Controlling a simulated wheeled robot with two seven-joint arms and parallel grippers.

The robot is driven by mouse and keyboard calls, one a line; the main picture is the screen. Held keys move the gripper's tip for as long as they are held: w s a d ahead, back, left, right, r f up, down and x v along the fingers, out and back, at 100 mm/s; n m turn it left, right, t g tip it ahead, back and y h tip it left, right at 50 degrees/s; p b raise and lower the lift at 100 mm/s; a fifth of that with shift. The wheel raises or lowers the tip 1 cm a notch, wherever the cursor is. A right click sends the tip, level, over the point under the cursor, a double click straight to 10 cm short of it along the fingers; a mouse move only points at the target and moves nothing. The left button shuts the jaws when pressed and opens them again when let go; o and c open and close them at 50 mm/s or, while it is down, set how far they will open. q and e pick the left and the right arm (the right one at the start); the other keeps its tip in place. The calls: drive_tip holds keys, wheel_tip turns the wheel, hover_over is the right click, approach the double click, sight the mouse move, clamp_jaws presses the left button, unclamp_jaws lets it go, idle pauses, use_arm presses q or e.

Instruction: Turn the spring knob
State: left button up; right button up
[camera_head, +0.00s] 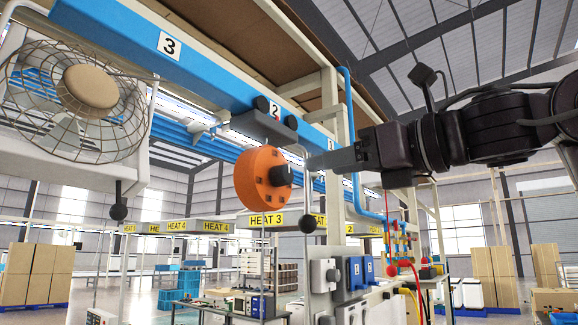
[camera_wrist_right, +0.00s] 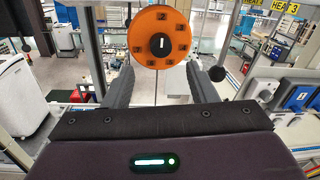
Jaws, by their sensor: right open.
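The spring knob is an orange disc (camera_head: 250,181) with a black hub (camera_head: 280,176) at its centre, hanging in the middle of the head view. In the right wrist view the orange disc (camera_wrist_right: 138,28) faces me, with dark number marks around a black hub (camera_wrist_right: 160,46) that bears a white line. My right gripper (camera_head: 312,164) reaches in from the right, its fingers pointing at the hub. In the wrist view the right gripper (camera_wrist_right: 161,78) is open, its fingers apart below the disc and nothing seen between them. My left gripper is not in view.
A blue beam (camera_head: 215,75) with number labels runs above the knob. A caged fan (camera_head: 75,100) is at the left. Blue switch boxes (camera_head: 357,276) and coloured cables stand below right. A thin rod with a dark ball (camera_head: 307,224) hangs close below the gripper.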

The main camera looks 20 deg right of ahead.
sight(289, 173)
drive_tip(key=p+x, duration=0.3)
drive_tip(key=x, duration=0.4)
drive_tip(key=shift+w+a, duration=0.2)
drive_tip(key=shift+w, duration=0.1)
drive_tip(key=shift+d, duration=0.1)
drive_tip(key=shift+c, duration=0.4)
drive_tip(key=c, duration=0.9)
drive_tip(key=shift+m, duration=0.3)
drive_tip(key=m, duration=0.4)
drive_tip(key=shift+r+g, duration=0.1)
drive_tip(key=shift+g, duration=0.2)
drive_tip(key=shift+m, duration=2.4)
